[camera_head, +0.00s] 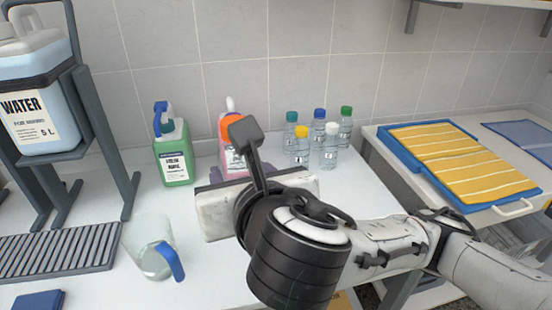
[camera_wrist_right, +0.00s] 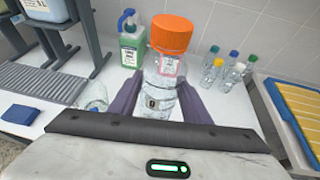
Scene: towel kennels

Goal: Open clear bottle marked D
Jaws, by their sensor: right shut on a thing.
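A clear bottle (camera_wrist_right: 160,90) with a large orange screw cap (camera_wrist_right: 172,34) stands between the fingers of my right gripper (camera_wrist_right: 159,97) in the right wrist view. The gripper is shut on the bottle's body, below the cap. A small dark mark shows on the bottle's front, but I cannot read its letter. The cap is on the bottle. In the head view the orange cap (camera_head: 231,125) shows above my right wrist, which hides the bottle's lower part. My left gripper is in neither view.
A green jug (camera_head: 175,158) stands at the back, with a pink jug behind the held bottle. Several small capped bottles (camera_head: 329,150) stand to the right. A measuring jug (camera_head: 150,250) and a water canister (camera_head: 40,90) on a stand are at left. A blue tray (camera_head: 470,203) lies at right.

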